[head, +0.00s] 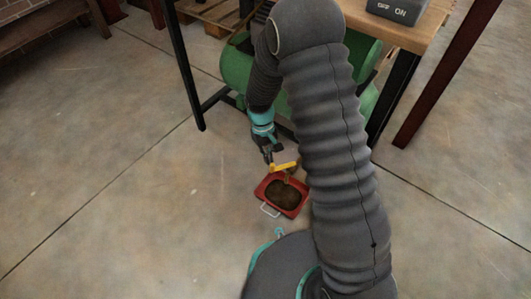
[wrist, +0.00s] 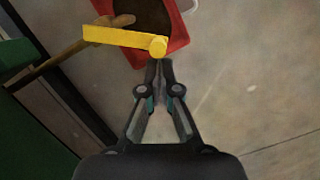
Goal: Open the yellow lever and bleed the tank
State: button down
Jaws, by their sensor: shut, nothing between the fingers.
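The yellow lever (head: 283,167) shows in the head view just above a red tray. In the wrist view the lever (wrist: 122,38) lies nearly level, its rounded end close beyond my fingertips. A brass-coloured pipe (wrist: 72,48) runs under it from the left. The green tank (head: 238,68) lies under the table, partly hidden by my arm; its side (wrist: 25,100) fills the left of the wrist view. My gripper (wrist: 159,64) is shut and empty, its tips just short of the lever's end. In the head view my gripper (head: 268,158) is beside the lever.
The red tray (head: 262,188) with dark contents and a pale wire handle sits on the floor beneath the lever. Table legs (head: 183,70) stand around the tank. A grey OFF/ON box (head: 400,10) is on the wooden tabletop. The floor to the left is clear.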

jog(key=shift+s, duration=0.1)
dwell(0.3)
jog(key=shift+s+d+n+h+p, duration=0.1)
jog(key=shift+s+n+h+p, duration=0.25)
jog(key=shift+s+n, duration=0.95)
jog(key=shift+s+d+n+t, duration=0.25)
jog(key=shift+s+n, duration=0.2)
jog(key=shift+n, duration=0.5)
jog(key=shift+s+d+n+t, duration=0.25)
jog(key=shift+s+n, duration=0.2)
jog(key=shift+n, duration=0.5)
jog(key=w+a+r+p, duration=0.2)
jog(key=a+r, duration=0.3)
jog(key=r, duration=0.4)
jog(key=shift+w+a+r, duration=0.25)
jog(key=shift+w+r, duration=0.1)
jog(key=shift+w, duration=0.3)
